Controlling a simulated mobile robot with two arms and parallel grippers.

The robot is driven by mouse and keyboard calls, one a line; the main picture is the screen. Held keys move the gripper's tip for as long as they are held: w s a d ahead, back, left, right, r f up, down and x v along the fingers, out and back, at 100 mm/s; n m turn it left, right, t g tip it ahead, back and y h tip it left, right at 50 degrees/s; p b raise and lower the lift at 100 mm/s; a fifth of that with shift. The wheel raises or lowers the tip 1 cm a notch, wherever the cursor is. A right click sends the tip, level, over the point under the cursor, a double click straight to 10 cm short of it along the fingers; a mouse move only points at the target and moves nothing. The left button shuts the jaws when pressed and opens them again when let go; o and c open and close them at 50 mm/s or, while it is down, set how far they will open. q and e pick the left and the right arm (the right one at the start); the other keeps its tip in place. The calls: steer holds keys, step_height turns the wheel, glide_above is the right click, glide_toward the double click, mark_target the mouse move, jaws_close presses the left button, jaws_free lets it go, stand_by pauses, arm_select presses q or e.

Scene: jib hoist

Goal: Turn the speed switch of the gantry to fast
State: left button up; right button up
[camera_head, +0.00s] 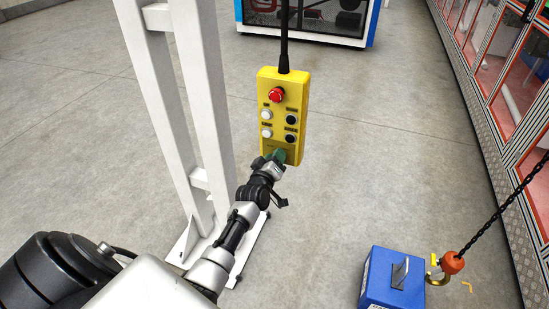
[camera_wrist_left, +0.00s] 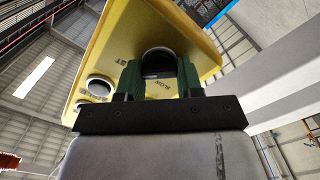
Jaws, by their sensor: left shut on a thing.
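The yellow control pendant (camera_head: 283,88) hangs upright from a black cable, with a red mushroom button at its top and white and black buttons below. The speed switch is a dark round knob (camera_wrist_left: 158,60) low on the pendant, with printed labels beside it that seem to read SLOW and FAST. My left gripper (camera_head: 277,158) reaches the pendant's lower end. In the left wrist view its green fingers (camera_wrist_left: 158,78) stand on either side of the knob, shut on it. The knob's pointer is hidden, so its setting cannot be told. My right gripper is out of view.
A white steel column (camera_head: 205,90) stands just left of the pendant. A blue block (camera_head: 392,280) with a handle sits on the floor at the lower right, beside an orange hook block (camera_head: 452,263) on a chain. Red-framed cabinets line the right. The floor between is clear.

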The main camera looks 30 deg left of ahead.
arm_select(q)
steer(key=shift+f, duration=0.15)
steer(key=o, duration=0.9)
steer(key=shift+o, duration=0.2)
steer(key=v, duration=1.1)
steer(key=shift+b, duration=0.45)
steer(key=shift+w, duration=0.1)
